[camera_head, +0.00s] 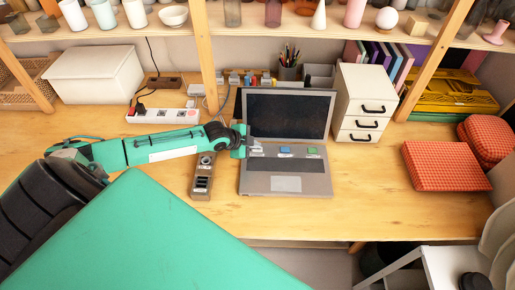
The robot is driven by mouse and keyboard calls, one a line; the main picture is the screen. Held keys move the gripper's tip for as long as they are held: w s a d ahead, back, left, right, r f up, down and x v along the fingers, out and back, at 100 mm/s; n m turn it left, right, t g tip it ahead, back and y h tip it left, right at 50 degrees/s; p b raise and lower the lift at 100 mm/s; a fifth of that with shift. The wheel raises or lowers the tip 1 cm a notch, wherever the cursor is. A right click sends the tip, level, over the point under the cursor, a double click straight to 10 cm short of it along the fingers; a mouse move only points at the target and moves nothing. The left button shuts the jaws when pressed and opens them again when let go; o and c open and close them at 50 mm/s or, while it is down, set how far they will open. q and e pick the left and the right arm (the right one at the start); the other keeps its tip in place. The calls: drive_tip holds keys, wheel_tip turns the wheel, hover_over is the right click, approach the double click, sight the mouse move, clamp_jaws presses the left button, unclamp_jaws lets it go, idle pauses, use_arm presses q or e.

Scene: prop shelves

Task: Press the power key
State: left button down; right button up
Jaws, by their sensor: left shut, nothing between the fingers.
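An open laptop (285,184) stands on the wooden desk, its dark screen (288,115) tilted back. Its keyboard area carries a few raised keys: a blue one (285,150), a green one (312,151) and a pale one at the left, partly behind my gripper. I cannot read which is the power key. My left gripper (251,147) is shut and empty, over the left end of the key row near the screen hinge. I cannot tell whether it touches a key. My right gripper is out of view.
A grey-brown power strip (202,177) lies left of the laptop, under my left arm. A white power strip (162,116) lies behind that arm. A small white drawer unit (361,103) stands right of the screen. Red checked boxes (446,166) sit at right. The desk front is clear.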

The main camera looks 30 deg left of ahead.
sight(255, 150)
use_arm(q)
drive_tip(key=shift+r, duration=0.1)
drive_tip(key=shift+r+p, duration=0.75)
drive_tip(key=shift+p, duration=0.05)
drive_tip(key=shift+r, duration=0.3)
wheel_tip(255, 150, up, 4)
drive_tip(key=p, duration=0.4)
drive_tip(key=shift+r, duration=0.25)
drive_tip(key=shift+f, duration=0.1)
